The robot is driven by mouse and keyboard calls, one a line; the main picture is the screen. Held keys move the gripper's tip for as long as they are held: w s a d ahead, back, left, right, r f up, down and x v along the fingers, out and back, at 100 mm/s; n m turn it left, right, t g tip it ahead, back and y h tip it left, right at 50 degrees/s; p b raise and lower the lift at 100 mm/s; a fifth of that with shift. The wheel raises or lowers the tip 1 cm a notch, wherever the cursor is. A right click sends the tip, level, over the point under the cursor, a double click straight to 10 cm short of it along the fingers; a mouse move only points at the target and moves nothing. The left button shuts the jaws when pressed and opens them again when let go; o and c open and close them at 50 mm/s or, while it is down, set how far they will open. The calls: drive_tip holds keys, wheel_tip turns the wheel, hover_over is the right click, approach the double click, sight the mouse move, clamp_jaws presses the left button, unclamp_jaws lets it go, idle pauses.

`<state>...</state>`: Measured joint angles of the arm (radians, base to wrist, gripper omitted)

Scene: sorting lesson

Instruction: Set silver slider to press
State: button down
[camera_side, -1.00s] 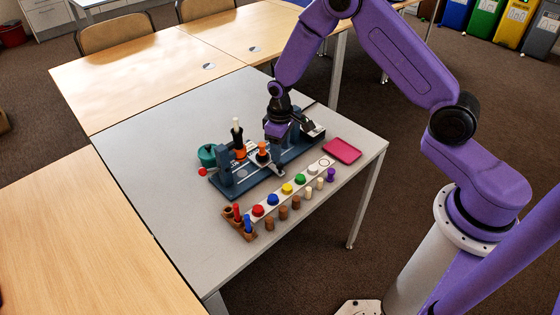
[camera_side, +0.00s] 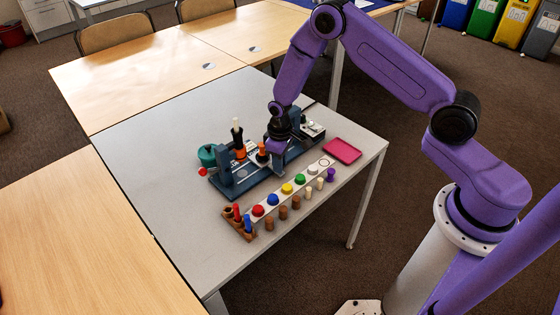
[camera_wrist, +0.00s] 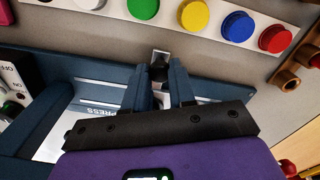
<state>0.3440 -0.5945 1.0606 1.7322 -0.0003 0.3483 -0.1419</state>
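The silver slider (camera_wrist: 161,56) shows in the wrist view as a small bright top on a dark stem, just beyond and between my fingertips. My gripper (camera_wrist: 161,75) has its two dark blue fingers apart, one on each side of the stem; whether they touch it is unclear. The word PRESS (camera_wrist: 104,139) is printed on a pale strip of the blue fixture, left of my fingers. In the side view my gripper (camera_side: 276,150) points down over the middle of the blue fixture (camera_side: 232,187) and hides the slider there.
A white strip with coloured buttons, including a blue one (camera_wrist: 238,26) and a red one (camera_wrist: 275,39), runs close beside the fixture. An ON/OFF switch box (camera_wrist: 12,85) is at the wrist view's left. An orange knob (camera_side: 262,147) stands near my gripper; a pink tray (camera_side: 343,150) lies right.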

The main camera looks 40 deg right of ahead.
drive_tip(key=d, duration=0.9)
drive_tip(key=shift+d, duration=0.1)
drive_tip(key=c, duration=0.9)
unclamp_jaws()
drive_tip(key=shift+r, duration=0.55)
wheel_tip(320, 180, up, 16)
drive_tip(key=shift+r, duration=0.2)
